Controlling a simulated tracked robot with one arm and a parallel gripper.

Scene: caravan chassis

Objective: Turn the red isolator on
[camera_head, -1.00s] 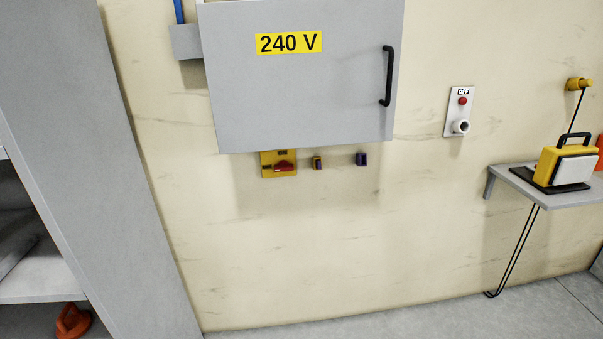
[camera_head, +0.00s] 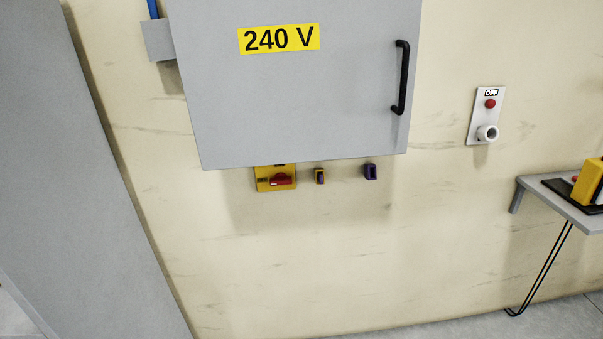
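The red isolator (camera_head: 281,179) is a red handle on a yellow plate (camera_head: 262,184) on the cream wall, just below the grey 240 V cabinet (camera_head: 290,105). The handle looks roughly level. The cabinet's lower edge hides the top of the plate. My gripper is not in view, so whether it is open or shut does not show.
The cabinet's black handle (camera_head: 401,78) sticks out. An OFF panel (camera_head: 487,115) and a shelf (camera_head: 575,208) are at right. A grey upright panel (camera_head: 70,160) stands at left.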

